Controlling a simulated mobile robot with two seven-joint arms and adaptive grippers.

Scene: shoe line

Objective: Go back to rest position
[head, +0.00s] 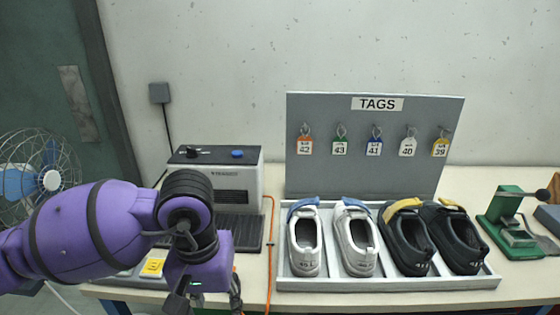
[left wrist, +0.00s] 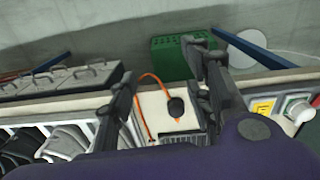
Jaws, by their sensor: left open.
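My left arm comes in from the left of the head view, and its gripper (head: 206,302) points down over the front left of the table, left of the shoe tray. In the left wrist view the two dark fingers of this gripper (left wrist: 162,95) stand wide apart with nothing between them. Below them show a bare strip of tabletop, an orange cable (left wrist: 152,80) and a dark round object (left wrist: 176,106). My right gripper is in neither view.
A tray (head: 390,284) holds two white and two black shoes in front of a TAGS board (head: 375,175) with several hanging tags. A grey machine (head: 240,180) stands behind my arm, a fan (head: 45,178) far left, a green press (head: 512,235) right. A green crate (left wrist: 170,62) shows in the wrist view.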

